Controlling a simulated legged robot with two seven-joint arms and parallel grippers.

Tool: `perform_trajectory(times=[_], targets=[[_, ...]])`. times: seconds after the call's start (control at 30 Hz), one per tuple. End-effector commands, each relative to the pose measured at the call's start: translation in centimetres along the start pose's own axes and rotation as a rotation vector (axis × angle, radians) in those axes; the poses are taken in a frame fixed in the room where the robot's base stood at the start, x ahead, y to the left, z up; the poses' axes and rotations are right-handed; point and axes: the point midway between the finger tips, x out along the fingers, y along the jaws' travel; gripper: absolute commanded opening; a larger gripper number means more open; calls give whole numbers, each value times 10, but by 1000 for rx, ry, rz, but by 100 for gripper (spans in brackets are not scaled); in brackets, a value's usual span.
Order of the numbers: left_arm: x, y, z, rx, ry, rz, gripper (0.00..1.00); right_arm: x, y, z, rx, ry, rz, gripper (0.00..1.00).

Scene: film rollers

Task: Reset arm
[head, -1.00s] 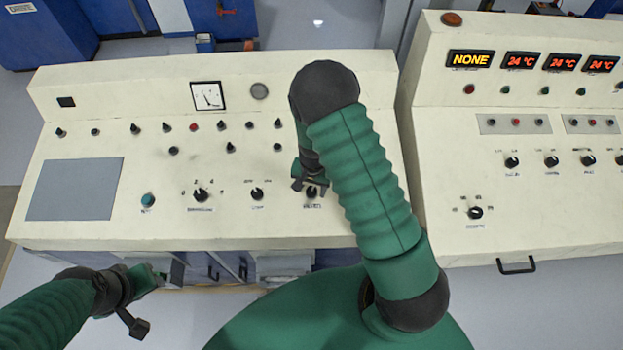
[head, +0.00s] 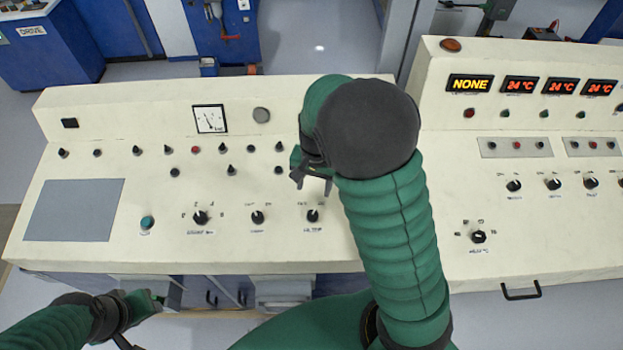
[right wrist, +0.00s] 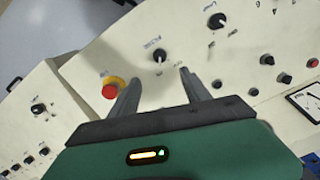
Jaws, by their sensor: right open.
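My right gripper (head: 314,181) is above the left cream control panel (head: 110,255), partly hidden by my own forearm. In the right wrist view its two fingers (right wrist: 160,82) are apart with nothing between them. A black knob (right wrist: 159,55) shows on the panel beyond the fingertips, clear of them. In the head view the rightmost lower knob (head: 313,216) is uncovered, just below the gripper. My left gripper (head: 152,302) is low at the left, by the panel's front edge; its fingers are too small and dark to read.
A red button on a yellow base (right wrist: 112,88) is close to one finger in the right wrist view. A second panel with lit displays (head: 470,84) and a front handle (head: 521,291) stands at right. Blue cabinets (head: 45,50) stand behind.

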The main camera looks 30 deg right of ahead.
Motion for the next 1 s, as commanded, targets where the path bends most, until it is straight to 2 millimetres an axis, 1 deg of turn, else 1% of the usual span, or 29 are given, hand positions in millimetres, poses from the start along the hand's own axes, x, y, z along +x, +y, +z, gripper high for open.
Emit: perform_trajectory(times=[0.13, 0.2, 0.27, 0.3, 0.37, 0.4, 0.5, 0.53, 0.6, 1.0], targets=[[0, 0, 0, 0, 0, 0, 36, 0, 0, 0, 0, 0, -1, 55], [7, 0, 2, 0, 0, 0, 36, 6, 1, 6, -31, 1, -8, 55], [23, 0, 5, 0, 1, 0, 36, 18, 2, 22, -124, 7, -25, 55], [36, 0, 8, 0, 0, 0, 36, 27, 4, 38, -223, 20, -41, 55], [55, 0, 13, 0, -1, 0, 36, 39, 8, 63, -402, 55, -64, 55], [65, 0, 16, 0, -1, 0, 36, 44, 10, 78, -523, 85, -75, 55], [79, 0, 19, 0, -1, 0, 36, 52, 17, 104, -763, 156, -84, 55], [80, 0, 19, 0, -1, 0, 36, 52, 18, 108, -809, 171, -84, 55], [80, 0, 19, 0, -1, 0, 36, 51, 19, 113, -860, 186, -82, 55], [80, 0, 19, 0, -1, 0, 36, 51, 19, 113, -860, 186, -82, 55]])
